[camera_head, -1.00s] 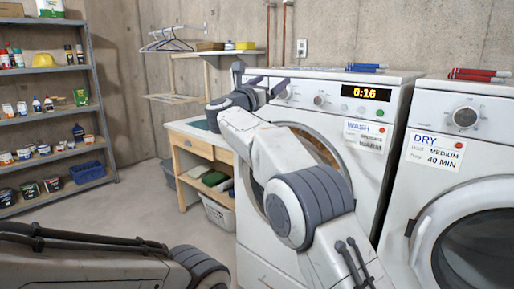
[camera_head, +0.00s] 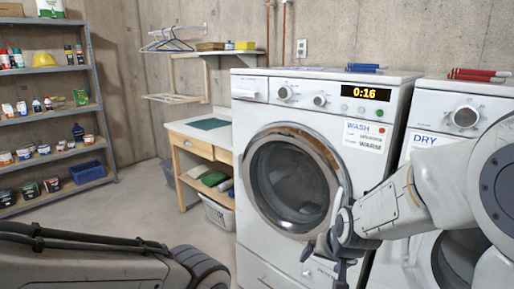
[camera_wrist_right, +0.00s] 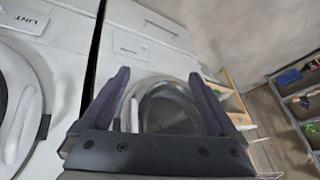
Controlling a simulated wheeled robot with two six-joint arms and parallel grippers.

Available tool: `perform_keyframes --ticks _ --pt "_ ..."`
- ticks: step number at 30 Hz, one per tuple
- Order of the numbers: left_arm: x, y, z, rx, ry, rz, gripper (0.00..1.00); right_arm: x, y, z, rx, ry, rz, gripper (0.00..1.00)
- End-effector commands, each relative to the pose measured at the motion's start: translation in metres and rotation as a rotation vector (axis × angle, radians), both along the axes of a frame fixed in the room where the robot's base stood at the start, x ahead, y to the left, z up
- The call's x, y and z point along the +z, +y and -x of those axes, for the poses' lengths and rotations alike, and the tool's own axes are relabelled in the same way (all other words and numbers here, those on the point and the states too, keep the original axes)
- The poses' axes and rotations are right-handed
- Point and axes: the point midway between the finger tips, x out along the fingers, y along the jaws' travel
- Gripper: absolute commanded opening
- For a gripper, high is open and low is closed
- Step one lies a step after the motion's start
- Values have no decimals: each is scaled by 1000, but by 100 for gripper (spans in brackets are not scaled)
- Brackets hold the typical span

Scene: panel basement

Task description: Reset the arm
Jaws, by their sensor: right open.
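My right gripper (camera_head: 322,236) is open and empty in front of the lower right of the washer's door. In the right wrist view, its two fingers (camera_wrist_right: 159,80) are spread, with the round washer door seen between them. My right arm comes in from the right, in front of the dryer. The washer (camera_head: 255,180) is white, with a round glass door that looks shut and a display reading 0:16. My left arm shows only as a link at the lower left; its gripper is out of view.
The dryer (camera_head: 465,100) stands right of the washer, partly hidden by my arm. Red pens (camera_head: 478,75) and blue pens (camera_head: 365,68) lie on top. A wooden cabinet (camera_head: 190,160), a basket (camera_head: 218,212) and a loaded shelf (camera_head: 95,95) stand left. The floor between is clear.

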Motion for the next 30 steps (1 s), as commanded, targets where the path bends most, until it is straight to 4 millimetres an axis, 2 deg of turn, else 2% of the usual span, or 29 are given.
perform_keyframes --ticks 1,3,11,17,22,26,30 --pt "0 0 0 0 0 0 50 -8 -5 17 33 41 27 95" --pt "0 0 0 0 0 0 50 -18 -11 40 84 95 63 95" --pt "0 0 0 0 0 0 50 -43 -29 112 246 269 157 95" --pt "22 0 0 0 0 0 50 -10 9 131 385 295 167 95" --pt "40 0 0 0 0 0 50 21 45 154 519 320 173 95" --pt "58 0 0 0 0 0 50 50 73 182 647 344 180 95" --pt "77 0 0 0 0 0 50 82 97 219 796 376 195 95"
